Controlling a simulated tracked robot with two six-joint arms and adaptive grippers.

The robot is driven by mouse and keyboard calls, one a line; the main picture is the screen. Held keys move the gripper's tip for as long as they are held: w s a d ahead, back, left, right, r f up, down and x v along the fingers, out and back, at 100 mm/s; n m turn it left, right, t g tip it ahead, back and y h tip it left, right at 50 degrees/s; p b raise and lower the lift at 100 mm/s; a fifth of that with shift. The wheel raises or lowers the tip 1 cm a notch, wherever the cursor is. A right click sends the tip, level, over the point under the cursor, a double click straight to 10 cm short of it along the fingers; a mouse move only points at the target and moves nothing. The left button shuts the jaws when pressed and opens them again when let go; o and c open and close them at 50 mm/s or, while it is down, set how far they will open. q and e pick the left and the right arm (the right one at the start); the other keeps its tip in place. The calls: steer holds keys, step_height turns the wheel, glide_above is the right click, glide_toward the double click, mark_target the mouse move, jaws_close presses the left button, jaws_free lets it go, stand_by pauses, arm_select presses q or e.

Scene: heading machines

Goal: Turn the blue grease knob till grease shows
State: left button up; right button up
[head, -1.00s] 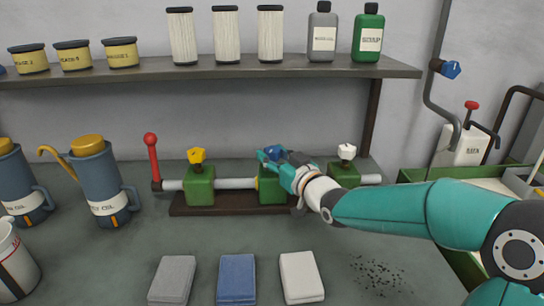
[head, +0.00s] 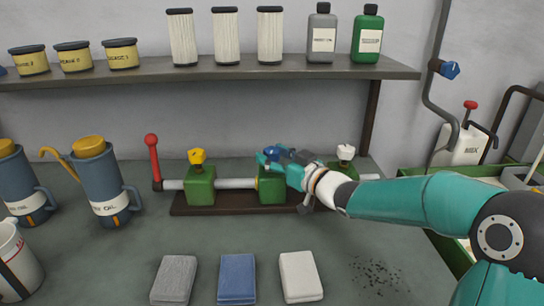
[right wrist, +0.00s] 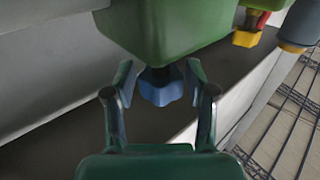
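The blue grease knob (head: 271,153) sits on top of the middle green block (head: 271,190) of the pipe manifold. It also shows in the right wrist view (right wrist: 160,87), on its dark stem under the green block, as that view is turned over. My right gripper (head: 268,158) is at the knob, with one finger on each side of it. In the right wrist view the fingers (right wrist: 159,80) look open, with narrow gaps between them and the knob. I see no grease at the block, though my gripper hides part of it. My left gripper is out of view.
A yellow knob (head: 196,157) stands on the left block and a white knob (head: 345,152) on the right one. A red lever (head: 153,160) rises at the left pipe end. Three pads, including a blue one (head: 237,279), lie in front. A shelf (head: 200,71) runs above.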

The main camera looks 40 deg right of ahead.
steer(key=shift+o, duration=0.5)
steer(key=shift+s, duration=0.15)
steer(key=s+d, duration=0.1)
steer(key=s, duration=1)
steer(key=shift+s+d, duration=0.3)
steer(key=shift+f, duration=0.1)
